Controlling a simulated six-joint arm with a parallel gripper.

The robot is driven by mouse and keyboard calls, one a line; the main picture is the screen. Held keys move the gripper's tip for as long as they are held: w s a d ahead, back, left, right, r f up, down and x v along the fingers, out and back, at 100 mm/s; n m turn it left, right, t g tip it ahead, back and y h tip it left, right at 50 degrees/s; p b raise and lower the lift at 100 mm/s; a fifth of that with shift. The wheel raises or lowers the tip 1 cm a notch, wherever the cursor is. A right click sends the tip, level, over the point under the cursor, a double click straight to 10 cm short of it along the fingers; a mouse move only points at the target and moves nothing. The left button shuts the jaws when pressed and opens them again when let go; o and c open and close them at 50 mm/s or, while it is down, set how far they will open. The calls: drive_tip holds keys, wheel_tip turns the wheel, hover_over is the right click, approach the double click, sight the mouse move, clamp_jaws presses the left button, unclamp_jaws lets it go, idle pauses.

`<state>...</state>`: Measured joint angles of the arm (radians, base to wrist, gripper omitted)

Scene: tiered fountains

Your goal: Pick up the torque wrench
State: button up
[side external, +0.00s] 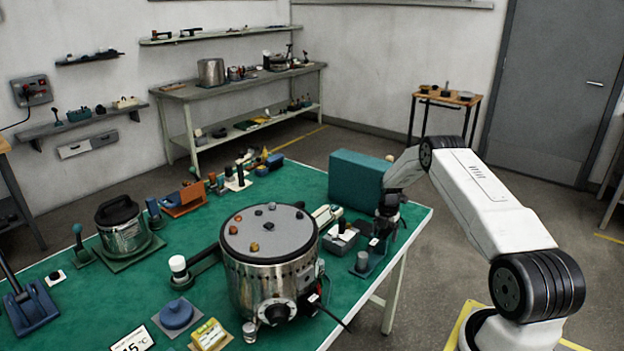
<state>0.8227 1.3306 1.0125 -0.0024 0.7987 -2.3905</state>
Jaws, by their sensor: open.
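My gripper (381,232) is at the right side of the green table (128,291), pointing down with its jaws open. It is small and dark here, and I cannot make out anything between its fingers. A blue block with a grey cylinder (363,262) is just below and left of it, and a grey box with a black knob (340,238) is to its left. I cannot pick out the torque wrench for certain. A long dark bar (206,259) runs beside the large steel pot, which hides part of it; I cannot tell what it is.
The large steel pot (262,285) stands left of my gripper, with a cable at its right. A teal box (356,180) stands behind my gripper. A smaller lidded pot (122,228) and a blue lever stand (30,306) are at left. The table's right edge is close.

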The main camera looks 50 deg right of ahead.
drive_tip(key=shift+f, duration=0.15)
idle(0.3)
clamp_jaws()
